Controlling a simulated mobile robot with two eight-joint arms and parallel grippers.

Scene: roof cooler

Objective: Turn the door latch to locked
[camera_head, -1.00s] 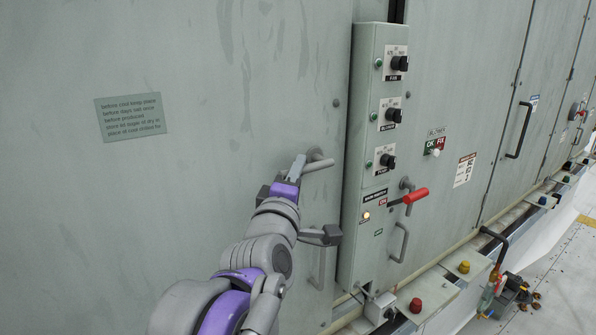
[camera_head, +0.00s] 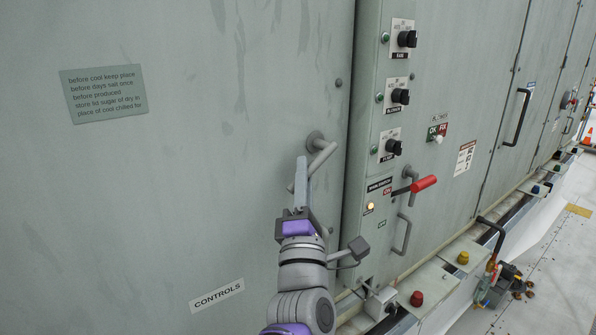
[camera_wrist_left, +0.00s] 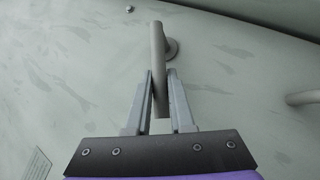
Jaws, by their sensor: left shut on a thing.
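The door latch (camera_head: 322,155) is a grey bar on a round pivot on the big pale green door panel (camera_head: 200,180). In the head view the bar slopes down and left from the pivot. My left gripper (camera_head: 302,172) reaches it from below, its fingers at the bar and partly hiding it. In the left wrist view the latch bar (camera_wrist_left: 159,70) runs down between the two fingertips of my left gripper (camera_wrist_left: 160,85), which is shut on its lower part. The round pivot shows beside the bar's upper part. My right gripper is not in view.
Right of the latch stands a control box (camera_head: 362,160) with black knobs, a red-handled lever (camera_head: 424,184) and a grey pull handle (camera_head: 402,235). A notice (camera_head: 103,93) and a CONTROLS label (camera_head: 217,295) are on the panel. A ledge with coloured knobs runs below.

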